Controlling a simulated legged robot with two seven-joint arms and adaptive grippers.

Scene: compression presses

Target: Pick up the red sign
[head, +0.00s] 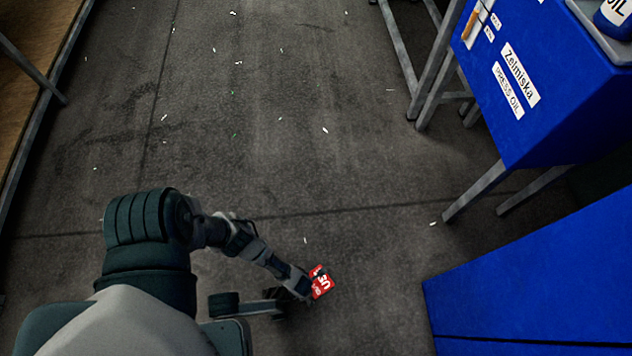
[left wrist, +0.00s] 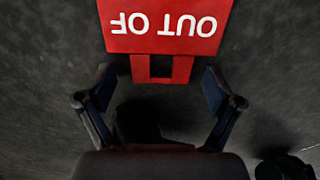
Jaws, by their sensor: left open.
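The red sign (head: 321,282) with white lettering is on the grey floor, low and near the middle of the head view. In the left wrist view the red sign (left wrist: 165,27) shows upside-down "OUT OF" text, with a red handle-like frame at its lower edge. My left gripper (head: 304,286) reaches down beside the sign and partly covers it in the head view. In the left wrist view my left gripper (left wrist: 160,92) is open, with its fingers on either side of the sign's handle and nothing between them touching. My right gripper is not in view.
A blue press oil cabinet (head: 545,90) on metal legs stands at upper right. Another blue box (head: 540,275) stands at lower right. A wooden surface with a metal frame (head: 30,60) runs along the left. The floor between is open, with small white scraps.

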